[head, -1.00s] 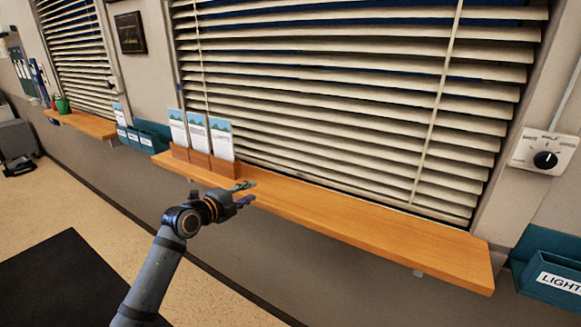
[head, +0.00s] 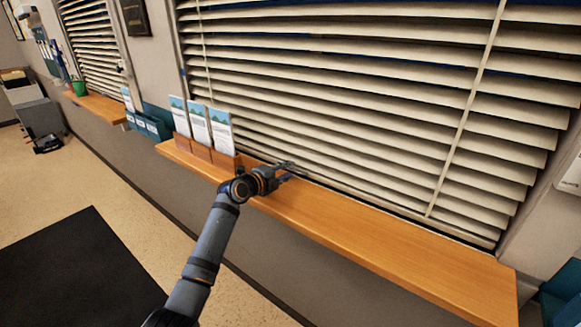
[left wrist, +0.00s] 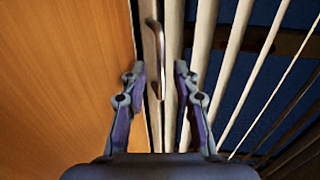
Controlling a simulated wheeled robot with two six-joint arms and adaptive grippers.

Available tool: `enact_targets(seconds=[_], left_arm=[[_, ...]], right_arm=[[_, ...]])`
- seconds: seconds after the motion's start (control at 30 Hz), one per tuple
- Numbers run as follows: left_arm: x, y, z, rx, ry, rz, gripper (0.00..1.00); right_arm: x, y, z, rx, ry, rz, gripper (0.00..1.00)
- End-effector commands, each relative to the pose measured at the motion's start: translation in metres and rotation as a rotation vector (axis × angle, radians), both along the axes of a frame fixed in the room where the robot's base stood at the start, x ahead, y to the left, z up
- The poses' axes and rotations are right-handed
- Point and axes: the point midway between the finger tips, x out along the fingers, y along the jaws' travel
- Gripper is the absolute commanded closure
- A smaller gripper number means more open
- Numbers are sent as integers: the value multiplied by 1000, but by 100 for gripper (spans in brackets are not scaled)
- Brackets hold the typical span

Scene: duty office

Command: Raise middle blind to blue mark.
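The large blind (head: 350,100) in front of me, apparently the middle one, hangs down close to the wooden sill (head: 400,240). My left gripper (head: 288,168) is over the sill at the blind's lower edge. In the left wrist view, the gripper (left wrist: 160,72) is open, its two fingers spread on either side of a curved metal handle (left wrist: 156,60). The handle is in front of the pale bottom rail (left wrist: 172,100), between the fingers but not visibly gripped. I cannot make out a blue mark. My right gripper is not in view.
A wooden holder with several leaflets (head: 200,125) stands on the sill just left of my gripper. A smaller blind (head: 92,50) and a green pot (head: 80,88) are at far left. The sill to the right is clear.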

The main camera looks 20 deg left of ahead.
Motion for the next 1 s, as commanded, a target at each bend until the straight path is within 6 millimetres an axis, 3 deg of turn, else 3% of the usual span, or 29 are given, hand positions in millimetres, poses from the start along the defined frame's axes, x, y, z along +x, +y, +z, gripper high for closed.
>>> enact_targets(seconds=[0.17,0.5,0.73,1.0], left_arm=[[19,-6,-3,-1,-1,0,70],[23,-8,-5,1,-1,1,70],[23,-8,-6,0,-1,1,100],[23,-8,-6,0,0,1,100]], right_arm=[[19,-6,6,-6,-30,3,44],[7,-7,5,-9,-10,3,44],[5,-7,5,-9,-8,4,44],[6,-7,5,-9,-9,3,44]])
